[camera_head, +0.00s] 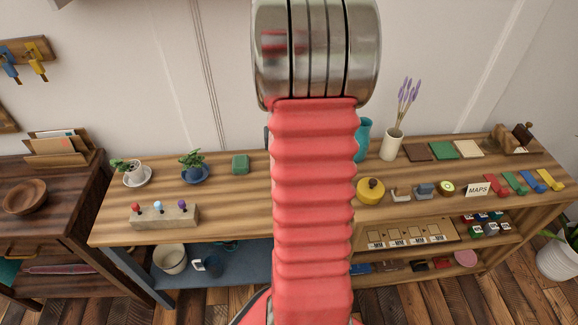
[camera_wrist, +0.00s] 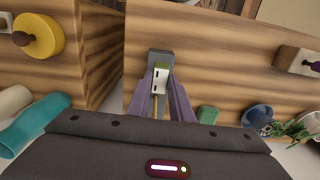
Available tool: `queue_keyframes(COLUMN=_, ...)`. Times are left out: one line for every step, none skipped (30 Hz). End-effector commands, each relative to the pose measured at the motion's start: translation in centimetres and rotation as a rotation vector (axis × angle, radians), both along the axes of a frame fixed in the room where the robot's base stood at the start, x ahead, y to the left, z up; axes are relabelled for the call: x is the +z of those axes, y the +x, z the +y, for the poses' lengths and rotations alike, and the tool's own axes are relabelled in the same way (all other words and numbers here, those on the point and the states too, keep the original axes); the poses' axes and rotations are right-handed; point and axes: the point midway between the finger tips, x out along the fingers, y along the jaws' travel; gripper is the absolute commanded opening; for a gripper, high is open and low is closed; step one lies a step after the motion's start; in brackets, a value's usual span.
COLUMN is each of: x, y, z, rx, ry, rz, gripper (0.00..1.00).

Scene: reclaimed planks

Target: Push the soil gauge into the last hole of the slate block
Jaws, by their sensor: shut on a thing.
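A thin tan stem shows between the grey-purple fingers. A dark grey block-like shape (camera_wrist: 160,56) lies just beyond the gauge head; I cannot tell whether they touch. A pale block (camera_head: 150,219) with red, blue and purple-topped pegs stands on the bench at left in the head view; its end (camera_wrist: 290,60) shows at right in the wrist view. I cannot see an empty hole. My arm hides the gripper in the head view.
Two small potted plants (camera_head: 192,165) and a green box (camera_head: 240,165) stand behind the pegged block on the bench (camera_head: 110,225). A yellow round thing (camera_head: 370,191), a teal vase (camera_head: 363,140) and several small items stand to the right. Bare wood surrounds the pegged block.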

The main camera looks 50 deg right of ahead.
Motion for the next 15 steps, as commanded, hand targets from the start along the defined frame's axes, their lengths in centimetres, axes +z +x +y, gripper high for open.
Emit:
queue_keyframes(x=-0.11, y=-0.01, z=0.01, rx=0.0, ry=0.001, rz=0.001, gripper=0.0)
queue_keyframes(x=-0.16, y=-0.01, z=0.01, rx=0.0, ry=0.0, rz=0.0, gripper=0.0)
queue_keyframes(x=-0.23, y=-0.01, z=0.01, rx=0.0, ry=0.0, rz=0.0, gripper=0.0)
queue_keyframes(x=-0.28, y=-0.01, z=0.01, rx=0.0, ry=0.0, rz=0.0, gripper=0.0)
queue_keyframes(x=-0.34, y=-0.01, z=0.01, rx=0.0, ry=0.0, rz=0.0, gripper=0.0)
queue_keyframes(x=-0.41, y=-0.01, z=0.01, rx=0.0, ry=0.0, rz=0.0, gripper=0.0)
queue_keyframes(x=-0.47, y=-0.01, z=0.01, rx=0.0, ry=0.0, rz=0.0, gripper=0.0)
queue_keyframes(x=-0.52, y=-0.01, z=0.01, rx=0.0, ry=0.0, rz=0.0, gripper=0.0)
queue_keyframes(x=-0.59, y=-0.01, z=0.01, rx=0.0, ry=0.0, rz=0.0, gripper=0.0)
queue_keyframes(x=-0.65, y=-0.01, z=0.01, rx=0.0, ry=0.0, rz=0.0, gripper=0.0)
queue_keyframes(x=-0.69, y=-0.01, z=0.01, rx=0.0, ry=0.0, rz=0.0, gripper=0.0)
queue_keyframes(x=-0.74, y=-0.01, z=0.01, rx=0.0, ry=0.0, rz=0.0, gripper=0.0)
queue_keyframes(x=-0.77, y=-0.01, z=0.01, rx=0.0, ry=0.0, rz=0.0, gripper=0.0)
queue_keyframes(x=-0.79, y=-0.01, z=0.01, rx=0.0, ry=0.0, rz=0.0, gripper=0.0)
queue_keyframes(x=-0.8, y=-0.01, z=0.01, rx=0.0, ry=0.0, rz=0.0, gripper=0.0)
